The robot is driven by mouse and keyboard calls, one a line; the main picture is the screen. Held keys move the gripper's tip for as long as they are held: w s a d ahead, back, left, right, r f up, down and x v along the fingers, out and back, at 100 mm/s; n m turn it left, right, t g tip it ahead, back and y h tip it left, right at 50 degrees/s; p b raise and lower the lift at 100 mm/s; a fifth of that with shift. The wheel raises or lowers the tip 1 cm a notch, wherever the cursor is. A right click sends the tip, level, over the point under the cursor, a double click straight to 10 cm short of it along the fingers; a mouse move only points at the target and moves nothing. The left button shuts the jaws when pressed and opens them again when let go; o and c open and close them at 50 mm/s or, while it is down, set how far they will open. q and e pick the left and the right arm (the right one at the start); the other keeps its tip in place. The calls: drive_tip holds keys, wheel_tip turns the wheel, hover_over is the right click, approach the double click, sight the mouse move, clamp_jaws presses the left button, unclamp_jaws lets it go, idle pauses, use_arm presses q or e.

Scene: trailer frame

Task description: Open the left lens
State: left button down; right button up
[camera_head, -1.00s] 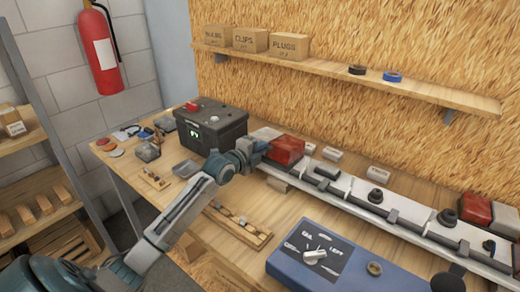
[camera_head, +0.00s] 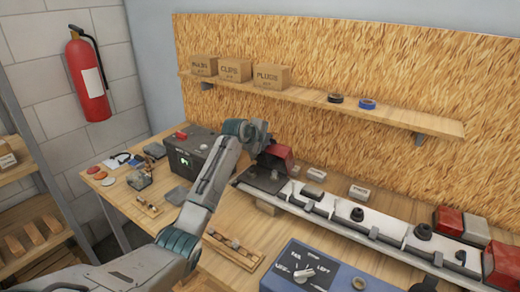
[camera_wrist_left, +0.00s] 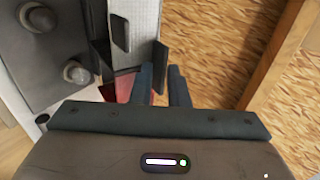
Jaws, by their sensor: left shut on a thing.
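The left lens (camera_head: 277,157) is a red cover at the left end of the white light bar (camera_head: 325,208). It stands tilted up at the bar's back edge, off a dark base plate (camera_head: 264,180). The wrist view shows a grey plate with two round bulbs (camera_wrist_left: 76,72) and a red piece of the lens (camera_wrist_left: 122,90) beside the fingers. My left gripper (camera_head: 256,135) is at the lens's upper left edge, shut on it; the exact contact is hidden. My right gripper is not in view.
A dark battery box (camera_head: 192,150) stands left of the bar. A blue switch box (camera_head: 325,270) is in front. Red lenses (camera_head: 462,222) sit at the bar's right end. A shelf with cartons (camera_head: 235,70) runs along the chipboard wall.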

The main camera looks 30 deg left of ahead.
use_arm(q)
drive_tip(key=shift+g, duration=0.4)
drive_tip(key=w, duration=0.1)
drive_tip(key=w+r, duration=0.1)
drive_tip(key=w, duration=0.2)
drive_tip(key=shift+d+r, duration=0.2)
drive_tip(key=shift+r, duration=0.1)
drive_tip(key=c, duration=1.9)
unclamp_jaws()
drive_tip(key=shift+f, duration=0.35)
drive_tip(key=o, duration=0.3)
drive_tip(key=shift+s+a, duration=0.1)
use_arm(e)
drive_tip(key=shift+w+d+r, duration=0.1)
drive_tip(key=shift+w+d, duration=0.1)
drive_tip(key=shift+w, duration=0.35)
use_arm(q)
drive_tip(key=shift+s, duration=0.15)
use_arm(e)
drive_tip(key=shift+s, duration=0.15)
use_arm(q)
drive_tip(key=b+v, duration=0.3)
drive_tip(key=v, duration=0.7)
drive_tip(key=shift+s+r+b, duration=0.15)
drive_tip(key=shift+r+b, duration=0.2)
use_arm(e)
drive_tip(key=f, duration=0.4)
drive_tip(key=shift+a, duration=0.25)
